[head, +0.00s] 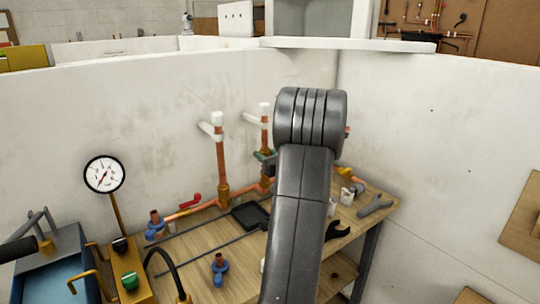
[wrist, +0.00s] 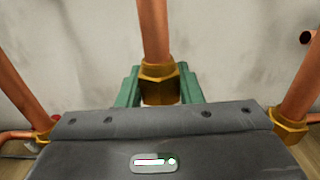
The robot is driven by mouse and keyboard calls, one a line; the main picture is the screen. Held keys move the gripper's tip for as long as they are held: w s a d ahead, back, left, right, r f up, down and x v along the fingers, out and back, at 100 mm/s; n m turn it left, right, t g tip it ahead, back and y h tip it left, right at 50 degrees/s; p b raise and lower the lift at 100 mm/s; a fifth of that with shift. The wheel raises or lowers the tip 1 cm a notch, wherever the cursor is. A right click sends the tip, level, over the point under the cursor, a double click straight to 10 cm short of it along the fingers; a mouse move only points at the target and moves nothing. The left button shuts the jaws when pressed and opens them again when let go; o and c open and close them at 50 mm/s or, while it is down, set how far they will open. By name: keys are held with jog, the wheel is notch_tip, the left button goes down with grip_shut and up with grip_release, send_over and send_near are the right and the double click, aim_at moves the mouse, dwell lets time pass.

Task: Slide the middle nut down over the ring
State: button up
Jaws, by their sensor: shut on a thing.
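The middle nut (wrist: 160,82) is brass, around the upright middle copper pipe (wrist: 154,30) in the wrist view. The green fingers of my gripper (wrist: 160,74) stand on both sides of it, shut on it. Its lower part and what lies under it are hidden by the dark gripper body, and I cannot see the ring. In the head view the middle pipe (head: 264,137) stands just left of my arm. The green finger (head: 262,156) shows there beside the pipe, above a brass fitting (head: 264,187) at the pipe's foot.
The left pipe (head: 221,155) has a brass nut (head: 223,191) low on it. A right pipe with a brass nut (wrist: 289,124) shows in the wrist view. A gauge (head: 104,174) stands left.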

jog(key=shift+f+b, duration=3.15)
jog(key=shift+f, duration=0.9)
jog(key=o, duration=0.4)
jog(key=shift+f, duration=0.1)
jog(key=o, duration=0.5)
jog(key=b+v, duration=0.1)
jog(key=v, duration=0.6)
